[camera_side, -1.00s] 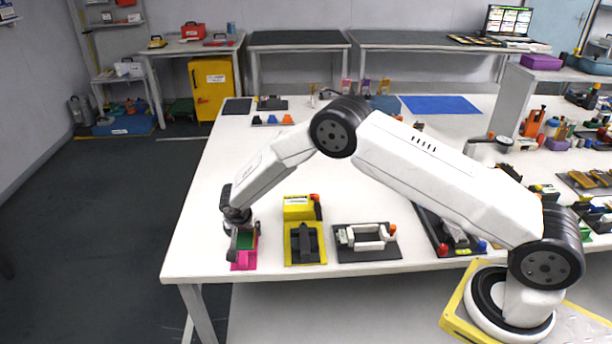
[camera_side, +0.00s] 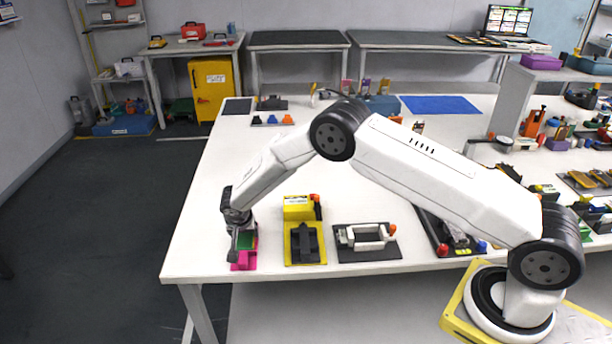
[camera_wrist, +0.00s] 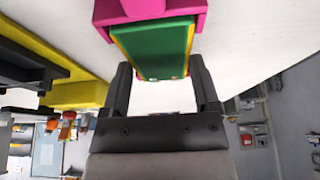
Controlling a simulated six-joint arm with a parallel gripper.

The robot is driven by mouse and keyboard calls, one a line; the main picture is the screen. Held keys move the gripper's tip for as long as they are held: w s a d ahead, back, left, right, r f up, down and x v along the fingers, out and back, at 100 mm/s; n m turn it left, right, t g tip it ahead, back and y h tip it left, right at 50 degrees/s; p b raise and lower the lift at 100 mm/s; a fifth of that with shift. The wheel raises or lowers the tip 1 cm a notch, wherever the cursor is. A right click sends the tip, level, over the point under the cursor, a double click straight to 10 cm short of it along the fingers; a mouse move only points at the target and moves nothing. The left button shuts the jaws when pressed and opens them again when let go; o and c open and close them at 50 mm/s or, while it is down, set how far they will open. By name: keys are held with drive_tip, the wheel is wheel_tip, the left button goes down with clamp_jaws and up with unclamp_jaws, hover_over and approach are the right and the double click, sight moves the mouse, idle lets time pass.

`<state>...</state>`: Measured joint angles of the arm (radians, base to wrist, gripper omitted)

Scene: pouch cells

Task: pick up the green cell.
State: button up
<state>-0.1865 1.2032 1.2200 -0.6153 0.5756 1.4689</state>
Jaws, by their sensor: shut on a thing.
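The green cell (camera_wrist: 152,50) has thin yellow edges. In the wrist view its far end lies inside or against a pink holder (camera_wrist: 146,8); I cannot tell how deep it sits. My gripper (camera_wrist: 160,82) is shut on the near end of the cell, with one dark finger on each side. In the side view the green cell (camera_side: 249,241) is partly hidden by my gripper (camera_side: 239,240), just above the pink holder (camera_side: 243,263) near the table's front left edge.
A yellow fixture (camera_side: 304,254) with a black insert stands close to the right of the pink holder. A dark plate (camera_side: 366,254) with a white frame part lies further right. The table's left edge is close; the table behind is largely clear.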

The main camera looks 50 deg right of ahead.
drive_tip(key=shift+r, duration=0.15)
drive_tip(key=shift+r, duration=0.85)
drive_tip(key=s+d+r, duration=0.1)
drive_tip(key=s+r, duration=1)
drive_tip(key=s, duration=0.3)
hover_over(304, 238)
wheel_tip(304, 238, down, 4)
drive_tip(key=shift+s+a, duration=0.4)
drive_tip(key=shift+s, duration=0.05)
drive_tip(key=shift+f, duration=0.1)
idle(0.3)
drive_tip(key=shift+f, duration=3.45)
